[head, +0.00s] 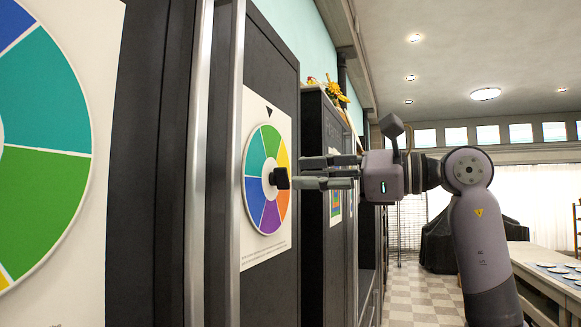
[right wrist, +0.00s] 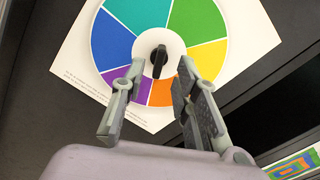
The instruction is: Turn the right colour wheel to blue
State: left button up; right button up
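The right colour wheel (head: 256,156) is on a white poster on a dark cabinet front, with a black pointer triangle (head: 269,112) above it. Green lies under the pointer, with teal to its left; blue is at the lower left. Its black knob (head: 280,178) sticks out at the centre. My right gripper (head: 297,172) points at the knob with its fingers apart. In the right wrist view the wheel (right wrist: 203,18) fills the top, and the knob (right wrist: 159,62) appears between the open fingertips (right wrist: 162,64). I cannot tell whether the fingers flank or touch it. My left gripper is out of view.
A larger colour wheel (head: 45,90) is close at the left edge. A vertical metal bar (head: 233,150) stands between the wheels. Another dark cabinet (head: 316,130) with a coloured picture is beyond. A long table (head: 546,270) is at the right; checkered floor (head: 420,297) is open between.

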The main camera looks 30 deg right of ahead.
aim_at(288, 177)
jog(key=p+x, duration=0.1)
jog(key=x, duration=0.3)
jog(key=shift+s, duration=0.1)
jog(key=shift+c, duration=0.3)
grip_shut()
dwell(0.5)
